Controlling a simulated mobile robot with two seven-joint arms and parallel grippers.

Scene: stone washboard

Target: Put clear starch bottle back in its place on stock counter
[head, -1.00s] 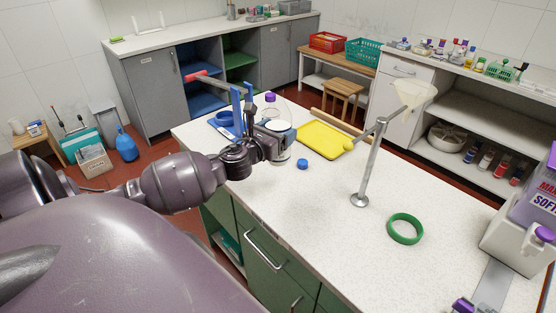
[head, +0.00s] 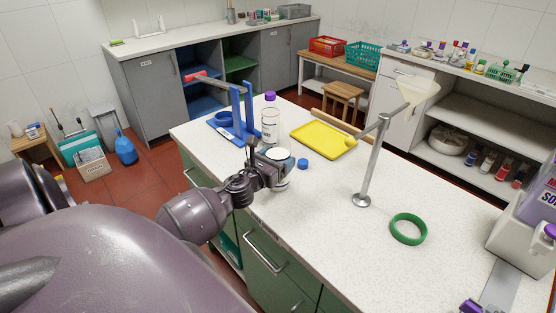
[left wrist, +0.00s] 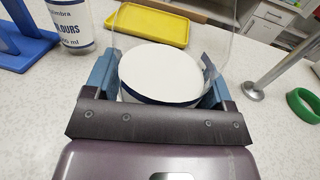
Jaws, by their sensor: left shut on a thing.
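My left gripper (head: 273,168) is shut on a round container (head: 278,153) with a flat white top and a dark blue band. In the left wrist view the container (left wrist: 160,72) sits between the blue fingers (left wrist: 213,92); its label is hidden. It is at the near edge of the worktop (head: 330,200); I cannot tell whether it touches the surface. A clear bottle (head: 270,122) with a purple cap stands upright behind it. I see no label naming starch. My right gripper is not in view.
A blue stand (head: 235,115), yellow tray (head: 323,138), blue cap (head: 303,164), metal post (head: 370,165) and green ring (head: 408,229) are on the worktop. A counter with several bottles (head: 465,58) is at the back right. The middle of the worktop is clear.

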